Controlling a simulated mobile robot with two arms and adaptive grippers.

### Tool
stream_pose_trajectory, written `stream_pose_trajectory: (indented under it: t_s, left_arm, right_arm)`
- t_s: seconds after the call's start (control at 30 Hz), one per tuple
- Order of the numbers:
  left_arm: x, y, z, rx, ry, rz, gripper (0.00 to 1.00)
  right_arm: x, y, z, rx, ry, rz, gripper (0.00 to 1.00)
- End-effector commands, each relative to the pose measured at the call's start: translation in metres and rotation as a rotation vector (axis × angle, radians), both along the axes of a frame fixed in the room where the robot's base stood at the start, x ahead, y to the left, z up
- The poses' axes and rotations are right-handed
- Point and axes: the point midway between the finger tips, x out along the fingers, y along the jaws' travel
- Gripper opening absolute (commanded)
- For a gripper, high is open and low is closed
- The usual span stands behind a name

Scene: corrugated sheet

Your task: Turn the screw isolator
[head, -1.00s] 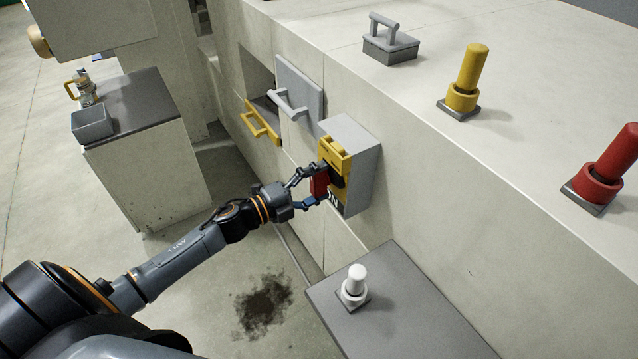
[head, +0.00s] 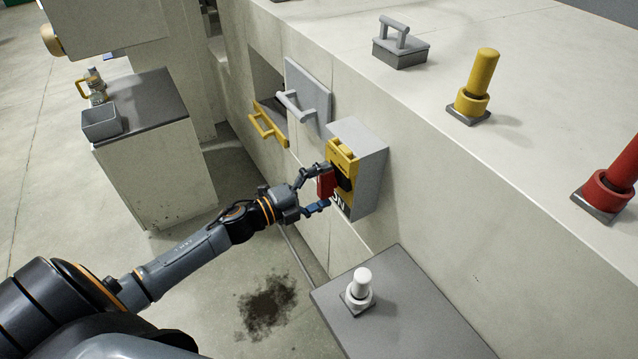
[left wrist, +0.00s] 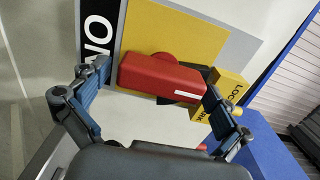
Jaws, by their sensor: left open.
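The screw isolator is a grey box (head: 372,178) on the side of the pale block, with a yellow front plate (left wrist: 172,32) and a red handle (head: 325,184). In the left wrist view the red handle (left wrist: 160,77) lies nearly crosswise, slightly tilted, with one end towards each fingertip. White "ON" lettering (left wrist: 97,38) is at left and a yellow lock tab (left wrist: 228,95) at right. My left gripper (head: 326,187) is open, its fingers on either side of the handle; it also shows in the left wrist view (left wrist: 158,80). Firm contact cannot be told. My right gripper is out of view.
A grey panel with a handle (head: 308,92) and a yellow drawer handle (head: 267,130) are left of the box. A low grey ledge (head: 420,310) with a white knob (head: 359,287) is below right. Yellow (head: 476,85) and red (head: 615,180) levers stand on top.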

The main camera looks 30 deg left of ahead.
Motion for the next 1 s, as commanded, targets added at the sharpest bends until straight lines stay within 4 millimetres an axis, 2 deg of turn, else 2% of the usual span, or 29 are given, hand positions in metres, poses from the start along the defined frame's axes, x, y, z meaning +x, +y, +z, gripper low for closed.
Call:
stream_pose_trajectory:
  t_s: [0.17,0.5,0.63,0.8,1.0]
  left_arm:
    - [-0.015,0.008,-0.001,-0.002,0.003,0.000,1.00]
    - [-0.072,0.042,-0.002,0.000,0.004,0.000,1.00]
    - [-0.089,0.051,-0.002,0.000,0.004,0.000,1.00]
    - [-0.101,0.059,-0.001,0.000,0.001,-0.001,1.00]
    - [-0.103,0.060,0.000,0.000,0.000,-0.001,1.00]
  right_arm:
    - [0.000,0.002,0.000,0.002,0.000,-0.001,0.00]
    - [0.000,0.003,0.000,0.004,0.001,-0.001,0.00]
    - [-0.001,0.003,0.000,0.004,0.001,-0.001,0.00]
    - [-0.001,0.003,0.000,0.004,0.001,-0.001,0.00]
    - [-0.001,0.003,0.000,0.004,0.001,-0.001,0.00]
